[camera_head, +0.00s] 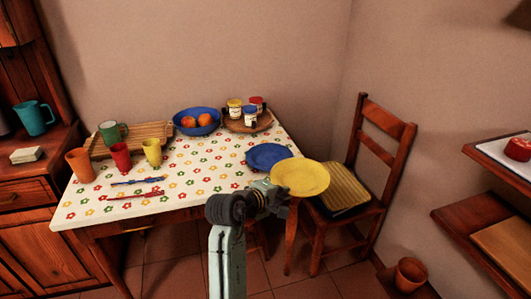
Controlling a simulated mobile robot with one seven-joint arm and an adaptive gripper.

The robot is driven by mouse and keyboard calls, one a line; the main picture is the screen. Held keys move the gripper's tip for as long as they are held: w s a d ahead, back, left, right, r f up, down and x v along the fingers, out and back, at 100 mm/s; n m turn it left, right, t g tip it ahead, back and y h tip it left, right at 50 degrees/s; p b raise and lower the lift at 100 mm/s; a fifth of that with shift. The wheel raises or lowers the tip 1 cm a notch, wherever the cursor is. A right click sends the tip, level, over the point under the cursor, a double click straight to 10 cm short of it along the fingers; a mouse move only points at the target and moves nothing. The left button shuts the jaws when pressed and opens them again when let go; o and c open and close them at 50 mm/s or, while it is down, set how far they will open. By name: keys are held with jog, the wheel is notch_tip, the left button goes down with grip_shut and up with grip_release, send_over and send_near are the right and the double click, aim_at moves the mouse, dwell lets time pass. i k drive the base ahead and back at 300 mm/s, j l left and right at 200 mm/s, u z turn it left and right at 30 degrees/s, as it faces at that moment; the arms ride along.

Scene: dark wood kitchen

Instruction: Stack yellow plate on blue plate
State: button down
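The yellow plate (300,177) is in the air just beyond the right front corner of the table, roughly level. My gripper (275,190) is at its near left edge and appears shut on it; the fingertips are small and partly hidden. The blue plate (266,155) lies on the right end of the flowered tabletop. In the picture the yellow plate is to its right and nearer, slightly overlapping its edge. Their height difference is hard to tell.
On the table (205,183) are a blue bowl with fruit (184,122), a round tray with jars (264,123), cups (120,155), a wooden board (150,134) and cutlery (136,181). A chair (385,145) stands at the right, behind the yellow plate. The tabletop's middle is clear.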

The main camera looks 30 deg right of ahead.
aim_at(274, 158)
jog(key=i+l, duration=0.25)
jog(key=i, duration=0.25)
jog(key=i+l, duration=0.25)
jog(key=i, duration=0.3)
